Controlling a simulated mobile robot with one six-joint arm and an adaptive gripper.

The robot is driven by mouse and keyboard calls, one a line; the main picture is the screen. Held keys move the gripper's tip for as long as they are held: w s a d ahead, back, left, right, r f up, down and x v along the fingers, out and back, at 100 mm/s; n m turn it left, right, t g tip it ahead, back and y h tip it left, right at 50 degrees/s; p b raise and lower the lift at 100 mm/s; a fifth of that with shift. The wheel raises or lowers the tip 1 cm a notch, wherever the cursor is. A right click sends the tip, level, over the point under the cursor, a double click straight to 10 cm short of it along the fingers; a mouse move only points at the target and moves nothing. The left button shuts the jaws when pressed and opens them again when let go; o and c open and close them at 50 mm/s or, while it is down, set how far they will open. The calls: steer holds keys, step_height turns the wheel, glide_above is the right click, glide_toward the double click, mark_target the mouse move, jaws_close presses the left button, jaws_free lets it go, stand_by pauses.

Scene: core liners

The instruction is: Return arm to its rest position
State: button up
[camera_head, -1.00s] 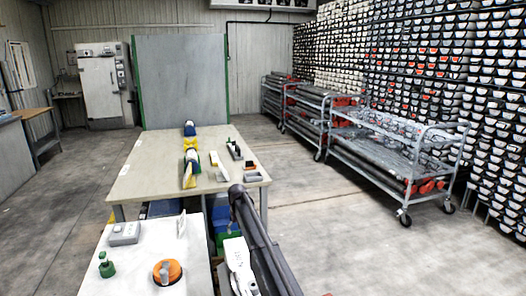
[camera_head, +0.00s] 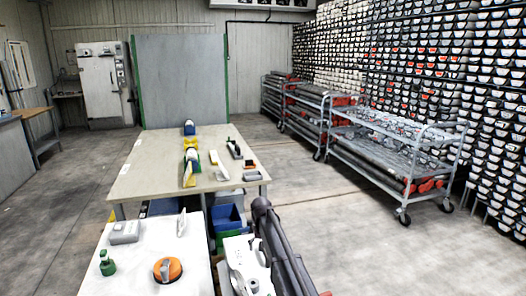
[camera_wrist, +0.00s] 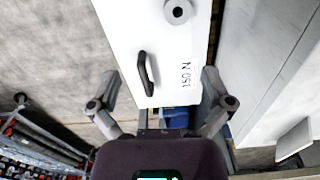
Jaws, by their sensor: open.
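My gripper (camera_wrist: 160,78) is open in the wrist view, its two grey fingers spread wide apart. Nothing shows clasped between them. Past the fingertips is a white panel (camera_wrist: 158,35) marked "150 N", with a black handle (camera_wrist: 146,74) and a round grey knob (camera_wrist: 178,10). I cannot tell how far it is from the fingers. In the head view my dark arm (camera_head: 279,245) is at the lower middle, right of the near table; its gripper end cannot be made out there.
The near white table (camera_head: 140,262) holds an orange round item (camera_head: 168,270), a green bottle (camera_head: 107,265) and a grey box (camera_head: 125,232). A beige table (camera_head: 140,180) with several small items stands behind it. Wheeled carts (camera_head: 400,205) stand right; floor (camera_head: 345,235) between is clear.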

steer(key=s+d+m, duration=0.1)
steer(key=s+d, duration=0.5)
steer(key=s, duration=0.5)
steer(key=s+d, duration=0.6)
steer(key=s, duration=0.5)
steer(key=s+d+m, duration=0.1)
steer(key=s+d, duration=0.5)
steer(key=s, duration=0.5)
step_height(320, 180, down, 22)
steer(key=w+b, duration=0.1)
steer(key=b, duration=2.1)
step_height(320, 180, up, 32)
steer(key=p, duration=3.2)
steer(key=shift+a, duration=0.15)
steer(key=shift+w+f, duration=0.1)
